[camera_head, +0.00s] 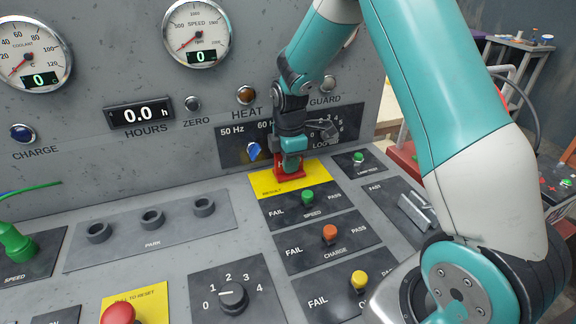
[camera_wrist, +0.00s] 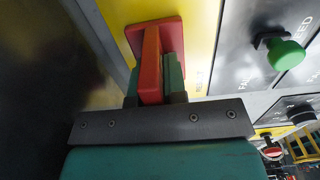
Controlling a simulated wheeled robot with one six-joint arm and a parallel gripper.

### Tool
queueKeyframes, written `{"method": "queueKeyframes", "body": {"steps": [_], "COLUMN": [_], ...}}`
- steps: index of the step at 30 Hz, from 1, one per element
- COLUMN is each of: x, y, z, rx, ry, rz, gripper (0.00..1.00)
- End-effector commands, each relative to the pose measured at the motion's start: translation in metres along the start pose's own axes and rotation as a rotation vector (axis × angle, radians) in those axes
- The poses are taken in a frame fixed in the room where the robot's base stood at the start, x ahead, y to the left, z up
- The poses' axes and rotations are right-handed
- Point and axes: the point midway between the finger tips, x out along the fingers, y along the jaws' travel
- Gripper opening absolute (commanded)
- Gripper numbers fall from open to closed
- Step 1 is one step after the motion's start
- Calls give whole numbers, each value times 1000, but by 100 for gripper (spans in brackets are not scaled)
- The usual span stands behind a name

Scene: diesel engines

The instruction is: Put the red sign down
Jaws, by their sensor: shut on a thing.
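The red sign (camera_head: 289,171) is in my gripper (camera_head: 292,158), at the top of the yellow RESULT plate (camera_head: 274,186) on the sloped console. In the wrist view, the sign (camera_wrist: 150,66) shows a flat red base with an upright red bar. The teal fingers are shut on the bar. The base is over or against the yellow surface (camera_wrist: 202,30); I cannot tell whether it touches. The sign's underside is hidden.
Just below the plate are the green SPEED knob (camera_head: 308,197), the orange CHARGE knob (camera_head: 329,232) and a yellow knob (camera_head: 358,280). A blue selector (camera_head: 253,151) is on the panel close left of my gripper. A green LAMP knob (camera_head: 357,157) is to the right.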

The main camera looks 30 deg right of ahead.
Motion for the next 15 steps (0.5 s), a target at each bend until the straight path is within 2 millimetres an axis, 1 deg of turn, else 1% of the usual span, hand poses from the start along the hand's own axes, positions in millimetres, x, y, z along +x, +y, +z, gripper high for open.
{"method": "queueKeyframes", "body": {"steps": [5, 6, 8, 9, 15], "x": [4, 3, 3, 3, 3], "y": [0, 0, 0, 0, 0], "z": [0, 0, 0, 0, 0], "rx": [0, 0, 0, 0, 0], "ry": [0, 0, 0, 0, 0], "rz": [-1, -1, -1, -1, -1], "gripper": [0, 19, 33, 38, 38]}}
